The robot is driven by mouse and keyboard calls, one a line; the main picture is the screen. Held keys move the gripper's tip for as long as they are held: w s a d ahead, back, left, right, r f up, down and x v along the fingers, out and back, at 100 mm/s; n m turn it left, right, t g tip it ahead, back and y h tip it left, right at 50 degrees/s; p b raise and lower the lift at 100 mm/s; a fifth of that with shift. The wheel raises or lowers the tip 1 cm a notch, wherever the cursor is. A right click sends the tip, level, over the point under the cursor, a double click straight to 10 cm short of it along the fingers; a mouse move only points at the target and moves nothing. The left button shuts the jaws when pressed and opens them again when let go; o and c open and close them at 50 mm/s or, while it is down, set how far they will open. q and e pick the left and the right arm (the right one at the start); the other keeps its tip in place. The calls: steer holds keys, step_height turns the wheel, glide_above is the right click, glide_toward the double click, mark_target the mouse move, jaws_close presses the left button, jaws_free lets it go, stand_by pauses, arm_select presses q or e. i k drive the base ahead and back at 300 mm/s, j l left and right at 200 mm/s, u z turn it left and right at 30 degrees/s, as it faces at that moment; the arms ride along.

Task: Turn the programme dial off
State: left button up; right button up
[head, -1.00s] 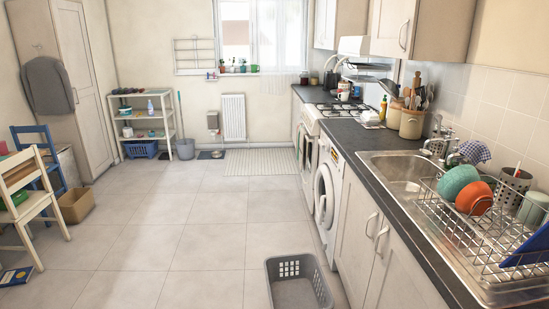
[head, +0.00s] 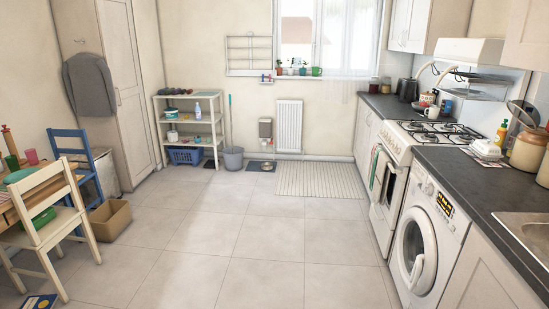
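The white washing machine (head: 424,252) stands under the dark counter on the right, beside the cooker. Its round door (head: 416,252) faces left into the room and looks closed. On the control panel along its top edge I see a small round programme dial (head: 428,188) and a dark display (head: 444,205) with yellow marks. The dial is too small to tell its setting. Neither of my grippers shows in the head view.
The tiled floor (head: 270,235) in front of the washer is clear. The cooker (head: 396,165) stands just beyond it, with a towel hanging at its front. A cream chair (head: 45,235) and a cardboard box (head: 110,218) are on the left. The sink edge (head: 525,232) is at right.

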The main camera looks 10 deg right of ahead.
mark_target(428, 190)
steer(key=i+j+z, duration=0.1)
steer(key=i+z, duration=0.2)
steer(key=i, duration=0.15)
steer(key=i+j+z, duration=0.15)
steer(key=i+z, duration=0.2)
steer(key=i+j+z, duration=0.3)
steer(key=i, duration=0.2)
